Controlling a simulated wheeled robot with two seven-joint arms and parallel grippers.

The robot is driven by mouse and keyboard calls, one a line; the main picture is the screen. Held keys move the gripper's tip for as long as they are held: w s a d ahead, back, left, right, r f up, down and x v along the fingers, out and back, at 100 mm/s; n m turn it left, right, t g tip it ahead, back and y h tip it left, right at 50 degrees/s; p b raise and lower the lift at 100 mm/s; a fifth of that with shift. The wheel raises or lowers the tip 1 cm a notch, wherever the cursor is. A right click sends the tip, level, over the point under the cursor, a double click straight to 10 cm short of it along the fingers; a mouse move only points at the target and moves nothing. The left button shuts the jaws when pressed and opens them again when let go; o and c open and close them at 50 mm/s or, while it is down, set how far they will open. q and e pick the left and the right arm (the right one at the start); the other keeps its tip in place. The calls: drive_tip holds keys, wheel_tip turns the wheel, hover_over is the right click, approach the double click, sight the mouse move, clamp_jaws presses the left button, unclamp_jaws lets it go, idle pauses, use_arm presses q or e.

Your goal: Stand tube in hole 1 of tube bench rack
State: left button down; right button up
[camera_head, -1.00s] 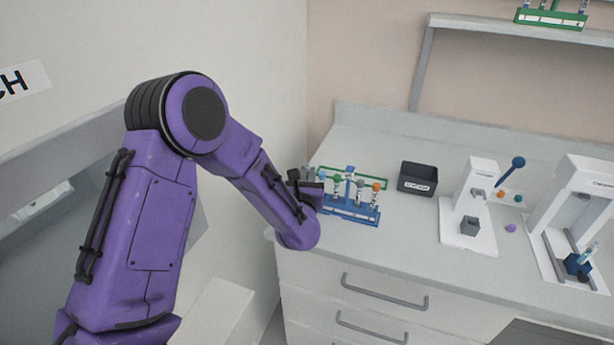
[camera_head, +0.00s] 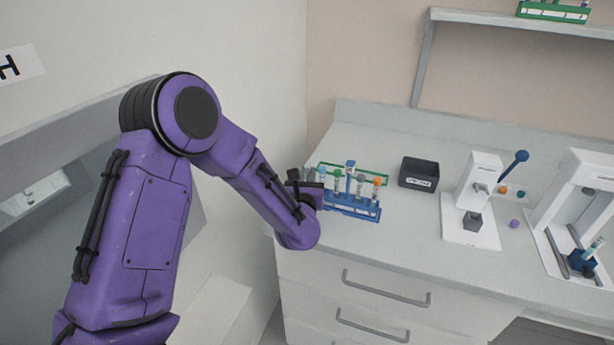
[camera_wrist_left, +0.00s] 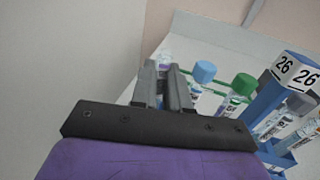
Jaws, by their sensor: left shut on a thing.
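My left gripper (camera_head: 306,184) is at the left end of the blue tube rack (camera_head: 352,207) on the bench. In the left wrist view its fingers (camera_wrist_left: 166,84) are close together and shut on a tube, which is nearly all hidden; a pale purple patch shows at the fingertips. The blue rack (camera_wrist_left: 262,103) there has a post labelled 26. A blue-capped tube (camera_wrist_left: 204,72) and a green-capped tube (camera_wrist_left: 242,85) stand just right of the fingers. I cannot tell whether the held tube is in a hole. My right gripper is not in view.
A green rack (camera_head: 374,172) stands right behind the blue one. A wall is close on the left. Bench in front of the bin is clear.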

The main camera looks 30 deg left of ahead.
use_arm(q)
drive_tip(key=c, duration=1)
unclamp_jaws()
drive_tip(key=shift+c, duration=0.2)
drive_tip(key=shift+s+d+f, duration=0.15)
drive_tip(key=shift+s, duration=0.1)
drive_tip(key=b+v, duration=0.3)
drive_tip(key=v, duration=0.7)
